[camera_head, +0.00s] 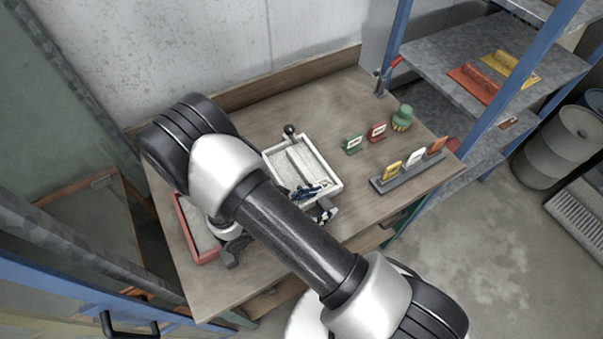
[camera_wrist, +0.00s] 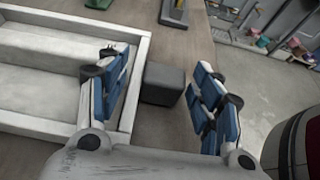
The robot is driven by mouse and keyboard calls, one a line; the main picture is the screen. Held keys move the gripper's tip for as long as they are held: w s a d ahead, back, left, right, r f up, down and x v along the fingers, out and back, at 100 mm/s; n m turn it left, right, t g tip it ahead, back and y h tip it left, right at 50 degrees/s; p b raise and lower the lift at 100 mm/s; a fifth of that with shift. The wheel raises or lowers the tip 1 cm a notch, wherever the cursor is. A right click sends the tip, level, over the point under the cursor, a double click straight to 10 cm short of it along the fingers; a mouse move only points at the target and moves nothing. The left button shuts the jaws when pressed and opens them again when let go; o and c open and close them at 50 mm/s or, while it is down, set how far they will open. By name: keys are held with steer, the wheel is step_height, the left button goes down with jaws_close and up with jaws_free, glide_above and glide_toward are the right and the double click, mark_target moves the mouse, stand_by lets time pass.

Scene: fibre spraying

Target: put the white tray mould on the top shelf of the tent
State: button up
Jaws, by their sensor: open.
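The white tray mould (camera_head: 324,160) lies on the wooden workbench, with a white rim and a long ridge inside. In the wrist view the tray mould (camera_wrist: 75,20) fills the left side. A dark grey block (camera_wrist: 163,85) sits against or beside its right wall; I cannot tell if it is attached. My gripper (camera_head: 315,194) is over the tray's near end, and its blue-padded fingers show in the wrist view (camera_wrist: 162,95). They are open and apart, one over the tray wall and one beyond the block. I cannot clearly identify the tent or its top shelf.
A red-rimmed tray (camera_head: 183,222) lies partly under my arm. Small coloured blocks and a green object (camera_head: 402,118) stand on the bench's right. A blue-posted rack (camera_head: 440,60) at right holds red and yellow pieces. Blue-framed panels (camera_head: 75,275) stand at left.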

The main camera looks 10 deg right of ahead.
steer(key=c, duration=1.1)
steer(key=shift+r, duration=0.15)
steer(key=shift+c, duration=1)
